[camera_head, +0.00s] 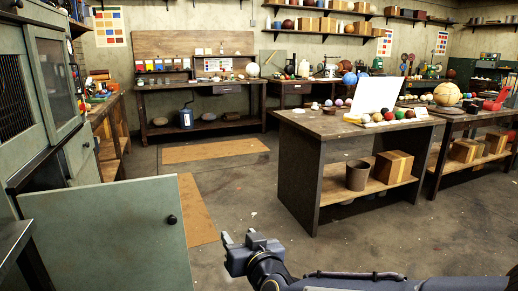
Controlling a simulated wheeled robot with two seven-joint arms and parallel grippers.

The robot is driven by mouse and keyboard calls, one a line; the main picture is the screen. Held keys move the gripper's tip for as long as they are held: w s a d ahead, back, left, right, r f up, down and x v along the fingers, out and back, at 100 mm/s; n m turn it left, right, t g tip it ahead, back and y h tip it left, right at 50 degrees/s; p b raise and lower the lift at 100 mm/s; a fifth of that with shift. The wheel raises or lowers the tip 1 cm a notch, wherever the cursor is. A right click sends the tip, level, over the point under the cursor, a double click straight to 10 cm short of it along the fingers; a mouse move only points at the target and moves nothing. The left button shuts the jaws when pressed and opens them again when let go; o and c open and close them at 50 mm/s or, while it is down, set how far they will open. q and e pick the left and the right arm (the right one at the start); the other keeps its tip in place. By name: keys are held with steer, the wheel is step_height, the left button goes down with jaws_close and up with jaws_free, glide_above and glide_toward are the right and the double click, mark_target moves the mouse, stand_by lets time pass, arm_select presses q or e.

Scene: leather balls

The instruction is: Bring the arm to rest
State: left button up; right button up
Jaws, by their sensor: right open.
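My right arm (390,284) comes in from the lower right and stretches left along the bottom edge. Its gripper (236,238) is at the bottom centre, above bare floor, with its fingers apart and nothing seen between them. It is to the right of the open cabinet door and apart from it in the picture. My left gripper is not in view.
A green cabinet door (108,238) with a black knob stands open at the lower left. A dark workbench (345,124) with balls and a white board (376,92) stands right of centre. The concrete floor (240,190) between them is mostly clear, with brown mats.

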steer(key=s+d+f+m+g, duration=0.1)
steer(key=s+d+g, duration=0.1)
steer(key=s+d, duration=0.5)
steer(key=s+d+f+m+g, duration=0.15)
steer(key=s+d, duration=0.35)
steer(key=d, duration=0.5)
steer(key=s+d+f+m+g+h, duration=0.1)
steer(key=s+d+f+g+h, duration=0.2)
steer(key=s, duration=0.5)
steer(key=s+d+f+m+g, duration=0.1)
steer(key=s+d+f+g, duration=0.1)
steer(key=s+d+f, duration=0.45)
step_height(320, 180, up, 25)
steer(key=s+a+p, duration=0.1)
steer(key=s+p, duration=0.1)
steer(key=p, duration=2.1)
steer(key=shift+a, duration=0.4)
steer(key=shift+s+g, duration=0.1)
steer(key=shift+g, duration=0.15)
